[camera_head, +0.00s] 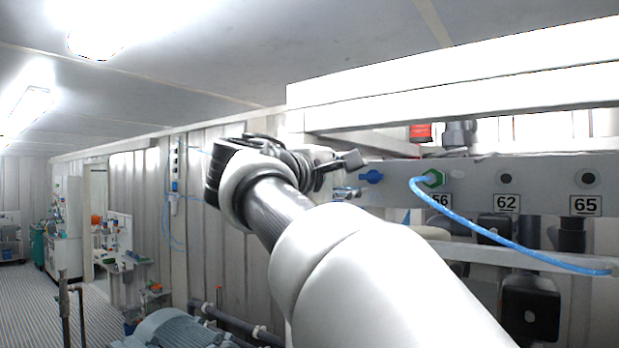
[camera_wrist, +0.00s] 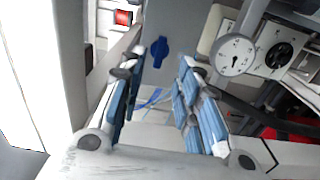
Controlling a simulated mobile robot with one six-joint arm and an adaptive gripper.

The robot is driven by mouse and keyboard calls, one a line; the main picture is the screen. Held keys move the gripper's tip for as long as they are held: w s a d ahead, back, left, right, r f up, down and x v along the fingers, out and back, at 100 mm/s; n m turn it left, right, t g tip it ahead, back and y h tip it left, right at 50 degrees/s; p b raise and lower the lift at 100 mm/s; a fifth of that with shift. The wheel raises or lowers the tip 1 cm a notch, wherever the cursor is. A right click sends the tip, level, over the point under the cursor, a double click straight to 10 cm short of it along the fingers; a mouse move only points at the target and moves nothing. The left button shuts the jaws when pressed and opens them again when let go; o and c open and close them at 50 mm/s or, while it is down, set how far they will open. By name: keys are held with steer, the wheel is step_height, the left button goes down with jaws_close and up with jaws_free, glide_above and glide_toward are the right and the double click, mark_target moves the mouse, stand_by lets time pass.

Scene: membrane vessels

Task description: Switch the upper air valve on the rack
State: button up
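A blue air valve handle (camera_head: 371,177) sits on the grey rack panel (camera_head: 470,178), left of a green fitting (camera_head: 433,178). My gripper (camera_head: 347,175) is just left of the handle in the head view. In the wrist view my gripper (camera_wrist: 160,66) is open, with its blue-padded fingers apart and nothing between them. The blue valve handle (camera_wrist: 160,52) shows beyond the gap between the fingertips, roughly centred and lengthwise between them. It appears apart from both fingers. The exact distance to it cannot be told.
A blue hose (camera_head: 500,241) runs from the green fitting across the panel front. Labels 62 and 65 lie to the right. A round gauge (camera_wrist: 236,54) is right of the fingers in the wrist view. A red part (camera_wrist: 123,17) is at upper left.

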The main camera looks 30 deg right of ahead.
steer(key=v, duration=0.4)
steer(key=shift+w, duration=0.1)
steer(key=s+a+f+y+b, duration=0.2)
steer(key=f+y, duration=0.1)
steer(key=f, duration=0.7)
steer(key=s+a+f+y+b, duration=0.1)
steer(key=s+f+y+b, duration=0.15)
steer(key=f, duration=0.75)
steer(key=s+a+f+y+b, duration=0.2)
steer(key=s+f+y+b, duration=0.1)
steer(key=f, duration=0.7)
steer(key=s+a+f+m+y+b, duration=0.1)
steer(key=s+a+f, duration=0.3)
steer(key=f, duration=0.6)
steer(key=s+a+f+m+g+y+b, duration=0.1)
steer(key=s+a+f+m+y+b, duration=0.1)
steer(key=f, duration=0.8)
steer(key=s+a+f+m+g+y+b, duration=0.1)
steer(key=s+a+f+y+b, duration=0.2)
steer(key=s+a+f+y, duration=0.2)
steer(key=s+a+f, duration=0.3)
steer(key=f, duration=0.2)
steer(key=shift+s+a+b, duration=0.25)
steer(key=shift+a+b, duration=0.1)
steer(key=shift+a, duration=0.05)
